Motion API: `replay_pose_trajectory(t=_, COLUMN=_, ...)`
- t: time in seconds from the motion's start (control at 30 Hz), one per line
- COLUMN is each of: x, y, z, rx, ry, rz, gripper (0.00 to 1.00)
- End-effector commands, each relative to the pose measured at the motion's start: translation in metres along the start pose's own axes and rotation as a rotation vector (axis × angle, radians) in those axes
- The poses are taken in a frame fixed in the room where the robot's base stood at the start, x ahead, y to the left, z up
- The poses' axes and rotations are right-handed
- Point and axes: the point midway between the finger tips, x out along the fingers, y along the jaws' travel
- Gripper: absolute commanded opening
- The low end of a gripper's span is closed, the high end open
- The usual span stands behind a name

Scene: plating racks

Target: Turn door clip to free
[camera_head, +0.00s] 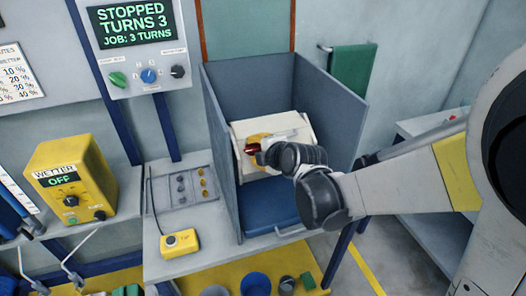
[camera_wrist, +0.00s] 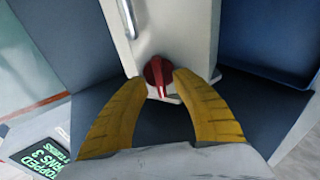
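The door clip is a red knob (camera_wrist: 158,72) with a pale line on it, on the edge of a white box. In the head view the red clip (camera_head: 252,148) shows at the front of the white box (camera_head: 301,132), beside my gripper (camera_head: 262,153). In the wrist view the two yellow fingers of my gripper (camera_wrist: 160,77) stand on either side of the clip, their tips against its sides. The fingers look shut on it.
The white box sits inside a blue-grey booth (camera_head: 340,95) with tall side walls. A control panel (camera_head: 133,40) reads STOPPED, TURNS 3. A yellow wetter box (camera_head: 72,185) reading OFF and a yellow button box (camera_head: 180,243) stand to the left.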

Motion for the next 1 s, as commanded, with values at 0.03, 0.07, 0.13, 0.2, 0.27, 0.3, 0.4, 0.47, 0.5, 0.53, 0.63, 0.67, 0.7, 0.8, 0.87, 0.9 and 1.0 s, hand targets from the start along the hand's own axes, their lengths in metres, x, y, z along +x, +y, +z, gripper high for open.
replay_pose_trajectory(t=0.03, x=-0.010, y=-0.001, z=0.000, rx=0.001, ry=-0.001, rz=0.000, gripper=0.32)
replay_pose_trajectory(t=0.07, x=-0.016, y=-0.001, z=0.000, rx=0.001, ry=-0.001, rz=0.000, gripper=0.32)
replay_pose_trajectory(t=0.13, x=-0.030, y=0.000, z=0.000, rx=0.001, ry=-0.001, rz=0.000, gripper=0.32)
replay_pose_trajectory(t=0.2, x=-0.045, y=-0.001, z=0.000, rx=0.001, ry=-0.001, rz=0.000, gripper=0.32)
replay_pose_trajectory(t=0.27, x=-0.057, y=-0.001, z=0.000, rx=0.001, ry=-0.001, rz=0.000, gripper=0.32)
replay_pose_trajectory(t=0.3, x=-0.064, y=-0.001, z=0.001, rx=0.001, ry=-0.002, rz=0.000, gripper=0.32)
replay_pose_trajectory(t=0.4, x=-0.081, y=-0.001, z=0.000, rx=0.001, ry=-0.001, rz=0.000, gripper=0.32)
replay_pose_trajectory(t=0.47, x=-0.088, y=-0.001, z=0.000, rx=0.001, ry=-0.001, rz=0.000, gripper=0.32)
replay_pose_trajectory(t=0.5, x=-0.092, y=0.000, z=0.000, rx=0.000, ry=-0.001, rz=0.000, gripper=0.32)
replay_pose_trajectory(t=0.53, x=-0.095, y=0.000, z=0.000, rx=0.000, ry=-0.001, rz=0.000, gripper=0.32)
replay_pose_trajectory(t=0.63, x=-0.102, y=-0.001, z=0.000, rx=0.000, ry=-0.001, rz=0.000, gripper=0.32)
replay_pose_trajectory(t=0.67, x=-0.103, y=-0.001, z=0.000, rx=0.000, ry=-0.001, rz=0.000, gripper=0.32)
replay_pose_trajectory(t=0.7, x=-0.104, y=0.000, z=0.000, rx=0.000, ry=-0.001, rz=0.000, gripper=0.32)
replay_pose_trajectory(t=0.8, x=-0.105, y=0.000, z=0.000, rx=0.001, ry=0.000, rz=0.000, gripper=0.32)
replay_pose_trajectory(t=0.87, x=-0.105, y=0.000, z=0.000, rx=0.000, ry=0.000, rz=0.000, gripper=0.32)
replay_pose_trajectory(t=0.9, x=-0.105, y=0.000, z=0.000, rx=0.000, ry=0.000, rz=0.000, gripper=0.32)
replay_pose_trajectory(t=1.0, x=-0.105, y=0.000, z=0.000, rx=0.000, ry=0.000, rz=0.000, gripper=0.32)
